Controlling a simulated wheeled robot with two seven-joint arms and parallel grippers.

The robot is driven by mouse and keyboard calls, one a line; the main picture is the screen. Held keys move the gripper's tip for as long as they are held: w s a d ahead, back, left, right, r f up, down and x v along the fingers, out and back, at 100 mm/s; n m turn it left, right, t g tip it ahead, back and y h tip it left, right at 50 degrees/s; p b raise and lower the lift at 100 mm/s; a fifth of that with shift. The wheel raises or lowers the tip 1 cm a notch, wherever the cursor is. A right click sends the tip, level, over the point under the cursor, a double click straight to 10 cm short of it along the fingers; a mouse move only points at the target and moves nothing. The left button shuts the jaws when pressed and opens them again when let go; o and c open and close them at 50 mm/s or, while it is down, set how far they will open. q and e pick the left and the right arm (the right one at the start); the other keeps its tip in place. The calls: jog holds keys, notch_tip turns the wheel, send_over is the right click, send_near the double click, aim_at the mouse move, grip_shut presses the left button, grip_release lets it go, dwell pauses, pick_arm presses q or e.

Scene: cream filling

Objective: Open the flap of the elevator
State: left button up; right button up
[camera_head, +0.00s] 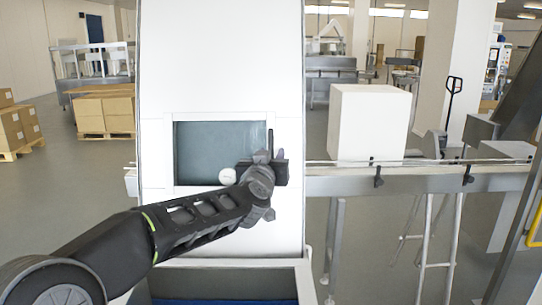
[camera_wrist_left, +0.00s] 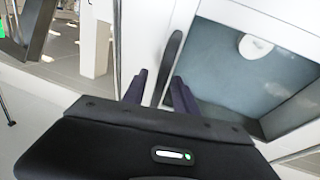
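The elevator (camera_head: 220,60) is a tall white column in the middle of the head view. Its flap (camera_head: 205,152) has a white frame around a grey-blue pane and looks closed; the pane also shows in the left wrist view (camera_wrist_left: 235,75). A dark upright handle (camera_head: 270,140) is at the flap's right side and shows in the left wrist view (camera_wrist_left: 172,52). My left gripper (camera_head: 270,165) is at this handle. In the wrist view its two fingers stand apart, one on each side of the handle's lower part; contact cannot be told. My right gripper is not in view.
A round white thing (camera_head: 227,176) shows at the pane's lower right. A conveyor (camera_head: 420,182) runs right of the elevator with a white box (camera_head: 368,122) on it. An open bin (camera_head: 225,284) is below the flap. Cartons (camera_head: 105,108) stand at the back left.

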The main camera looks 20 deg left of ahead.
pick_arm(q)
grip_shut()
dwell(1.3)
